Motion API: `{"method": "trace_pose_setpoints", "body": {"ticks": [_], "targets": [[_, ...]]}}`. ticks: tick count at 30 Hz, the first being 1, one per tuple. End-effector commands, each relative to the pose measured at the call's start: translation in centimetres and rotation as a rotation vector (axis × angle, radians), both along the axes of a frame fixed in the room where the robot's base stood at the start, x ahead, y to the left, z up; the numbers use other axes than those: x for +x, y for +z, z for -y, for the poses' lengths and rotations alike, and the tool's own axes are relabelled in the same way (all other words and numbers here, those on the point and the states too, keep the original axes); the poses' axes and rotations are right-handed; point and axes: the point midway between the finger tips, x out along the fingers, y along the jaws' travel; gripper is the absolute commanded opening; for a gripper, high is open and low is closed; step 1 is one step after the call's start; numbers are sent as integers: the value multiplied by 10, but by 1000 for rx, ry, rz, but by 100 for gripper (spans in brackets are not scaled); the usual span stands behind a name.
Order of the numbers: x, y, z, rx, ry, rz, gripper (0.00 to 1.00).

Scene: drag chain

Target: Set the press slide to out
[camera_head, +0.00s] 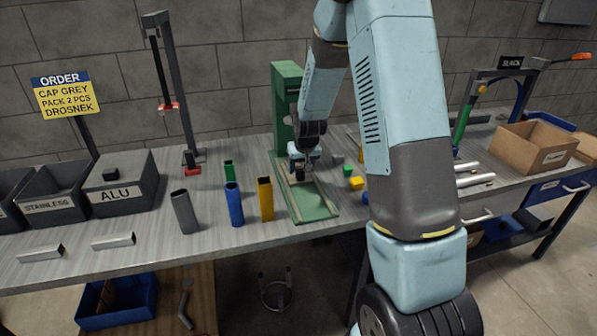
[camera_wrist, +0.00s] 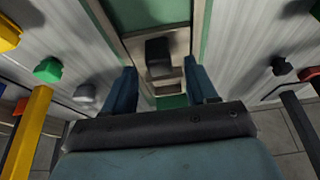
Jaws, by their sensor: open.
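The green press (camera_head: 287,85) stands on the bench, with its green base (camera_head: 318,212) reaching toward the front edge. My gripper (camera_head: 303,168) is above this base, pointing down, and hides part of it. In the wrist view my gripper (camera_wrist: 162,82) is open, with its two blue fingers apart. A dark block (camera_wrist: 158,57), which looks like the handle of the press slide, shows between and a little beyond the fingertips. It sits on a pale channel (camera_wrist: 118,22) along the base. Contact with the fingers cannot be told, nor can the slide's exact position.
Yellow (camera_head: 265,199), blue (camera_head: 234,204) and grey (camera_head: 185,212) tubes stand left of the press. Small yellow caps (camera_head: 356,183) lie to its right. A cardboard box (camera_head: 533,146) is farther right. An order sign (camera_head: 66,93) and dark bins (camera_head: 58,192) are at the left.

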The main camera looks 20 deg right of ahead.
Motion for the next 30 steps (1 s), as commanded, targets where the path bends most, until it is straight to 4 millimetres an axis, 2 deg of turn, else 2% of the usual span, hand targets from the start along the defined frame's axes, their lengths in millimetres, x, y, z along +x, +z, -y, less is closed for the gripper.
{"method": "trace_pose_setpoints", "body": {"ticks": [7,20,30], "targets": [[9,-22,0,0,0,0,57],[12,-27,-1,0,1,1,57],[11,-27,-1,0,1,1,25]]}}
